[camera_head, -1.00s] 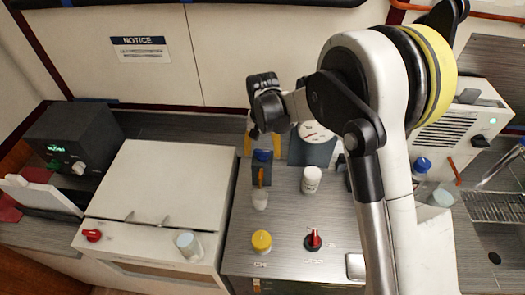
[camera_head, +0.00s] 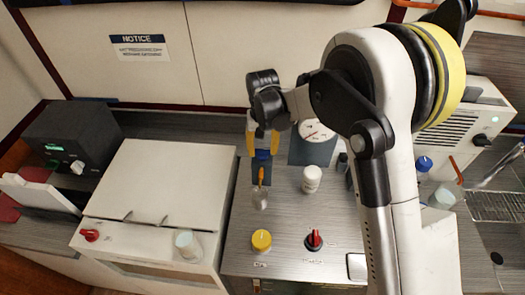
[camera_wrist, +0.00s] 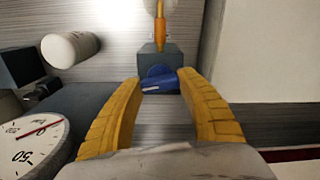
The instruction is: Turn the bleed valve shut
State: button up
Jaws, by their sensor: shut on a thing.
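A blue valve handle (camera_wrist: 160,82) sits on a grey block (camera_wrist: 158,62), with an orange stem (camera_wrist: 160,33) beyond it. My gripper (camera_wrist: 161,82) has its yellow fingers on either side of the blue handle, closed on it. The handle lies slantwise between the fingertips. In the head view, the blue handle (camera_head: 263,155) shows just below my gripper (camera_head: 262,150), and the orange stem (camera_head: 261,175) points down from the block.
A round dial gauge (camera_wrist: 30,142) stands close beside the valve. A white cylinder (camera_head: 312,178) is to the right. A yellow knob (camera_head: 261,240) and a red knob (camera_head: 313,240) are on the counter in front. A glass jar (camera_head: 260,198) stands below the stem.

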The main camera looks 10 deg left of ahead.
jog(key=n+b, duration=0.1)
jog(key=n, duration=0.3)
jog(key=shift+f+n+b, duration=0.1)
jog(key=shift+n+b, duration=0.2)
jog(key=n+b, duration=0.1)
jog(key=n, duration=0.2)
jog(key=shift+n, duration=0.4)
jog(key=n, duration=0.3)
jog(key=shift+b, duration=0.4)
jog(key=shift+n+b, duration=0.3)
jog(key=shift+n, duration=1.8)
jog(key=o, duration=1.2)
jog(key=shift+c, duration=0.2)
